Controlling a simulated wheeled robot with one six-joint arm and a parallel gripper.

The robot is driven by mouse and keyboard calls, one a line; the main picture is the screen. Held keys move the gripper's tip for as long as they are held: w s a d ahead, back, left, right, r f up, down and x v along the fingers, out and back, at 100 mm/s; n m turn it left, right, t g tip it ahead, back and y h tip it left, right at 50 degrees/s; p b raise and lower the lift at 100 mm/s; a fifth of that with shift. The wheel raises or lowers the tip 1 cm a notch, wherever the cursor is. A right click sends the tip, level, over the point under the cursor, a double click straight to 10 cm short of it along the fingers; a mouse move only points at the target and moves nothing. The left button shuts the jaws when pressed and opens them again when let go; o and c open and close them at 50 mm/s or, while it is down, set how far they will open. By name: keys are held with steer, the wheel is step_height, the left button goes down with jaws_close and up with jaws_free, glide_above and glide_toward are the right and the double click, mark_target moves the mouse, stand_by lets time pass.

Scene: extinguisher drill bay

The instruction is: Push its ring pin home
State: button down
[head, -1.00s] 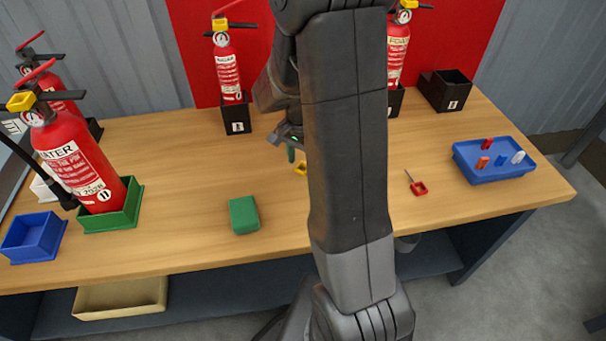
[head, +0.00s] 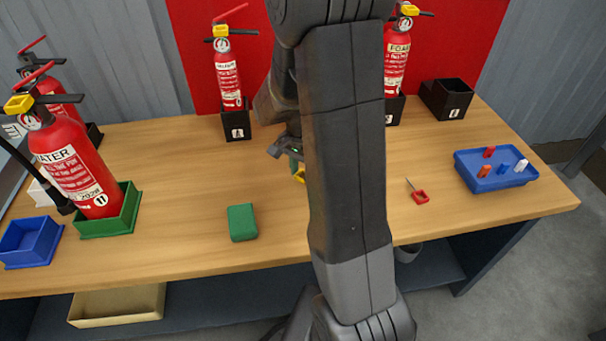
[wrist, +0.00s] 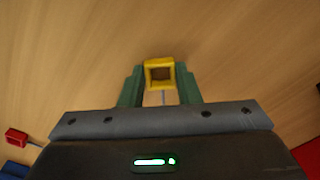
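In the wrist view, a yellow square ring (wrist: 160,73) of a ring pin sits between the two green fingers of my gripper (wrist: 160,80). The fingers meet both sides of the ring, and the thin shaft runs back toward the palm. In the head view, my gripper (head: 294,163) is mostly behind my arm, with a bit of the yellow ring (head: 300,176) at its tips. Red extinguishers stand upright: WATER (head: 75,165) at left, one behind it (head: 62,105), one at back centre (head: 229,75) and FOAM (head: 397,65). Yellow pieces show on three heads.
A red ring pin (head: 420,196) lies on the table (head: 340,250) at right. A blue tray (head: 490,182) holds small pegs. A green block (head: 242,222), an empty blue box (head: 30,240) and an empty black holder (head: 447,98) also stand there.

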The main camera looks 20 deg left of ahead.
steer(key=shift+r+p, duration=1.25)
steer(key=shift+r, duration=0.25)
